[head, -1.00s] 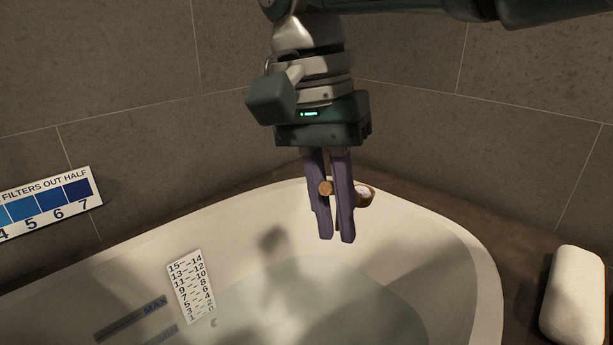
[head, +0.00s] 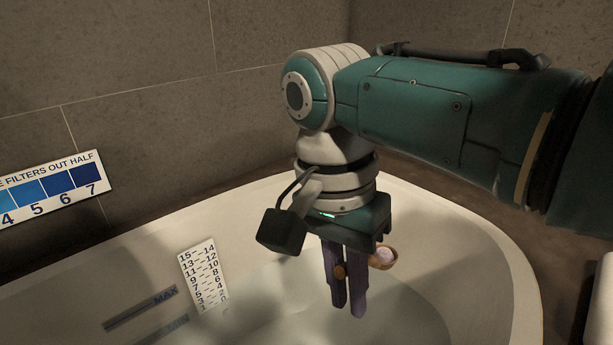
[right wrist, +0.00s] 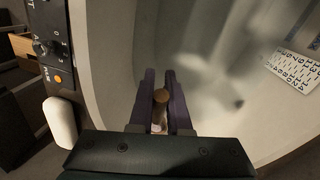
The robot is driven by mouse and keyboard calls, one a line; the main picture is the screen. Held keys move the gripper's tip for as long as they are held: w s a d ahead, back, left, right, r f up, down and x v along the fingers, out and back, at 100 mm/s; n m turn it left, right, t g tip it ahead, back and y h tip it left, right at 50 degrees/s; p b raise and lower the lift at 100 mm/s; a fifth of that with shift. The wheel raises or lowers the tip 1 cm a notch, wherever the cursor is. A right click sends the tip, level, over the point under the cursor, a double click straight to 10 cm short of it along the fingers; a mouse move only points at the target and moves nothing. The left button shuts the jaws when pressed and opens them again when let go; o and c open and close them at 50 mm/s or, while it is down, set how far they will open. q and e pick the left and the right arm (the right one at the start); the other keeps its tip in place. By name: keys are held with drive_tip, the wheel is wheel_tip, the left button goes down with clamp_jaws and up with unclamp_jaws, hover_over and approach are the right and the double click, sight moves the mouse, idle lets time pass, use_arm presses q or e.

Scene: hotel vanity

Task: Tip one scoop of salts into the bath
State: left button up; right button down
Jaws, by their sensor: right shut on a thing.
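My right gripper (head: 346,312) is shut on a small wooden scoop (head: 340,271), its fingers pointing down over the bath. The scoop's bowl sticks out to the right of the fingers and holds pale salts (head: 384,256). It looks roughly level. The white bath (head: 500,262) has clear water (head: 285,285) in it, below the gripper. In the right wrist view the scoop's round handle end (right wrist: 161,96) shows between the fingers (right wrist: 161,85); the bowl is mostly hidden there. My left gripper is out of view.
A white numbered card (head: 203,275) and MAX (head: 140,308) and MIN marks are on the bath's inner left side. A blue colour chart (head: 50,190) is at the left. A rounded white object (right wrist: 60,122) and a dark knob panel (right wrist: 58,50) stand beyond the rim.

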drive_tip(key=f+t+y+b, duration=0.1)
drive_tip(key=t+y+b, duration=0.2)
drive_tip(key=t+b, duration=0.1)
drive_tip(key=s+d+f+t+y+b, duration=0.1)
drive_tip(key=t+y+b, duration=0.3)
drive_tip(key=b, duration=0.1)
drive_tip(key=t+y+b, duration=0.4)
drive_tip(key=shift+s+d+f, duration=0.25)
drive_tip(key=shift+s+f, duration=0.15)
idle(1.4)
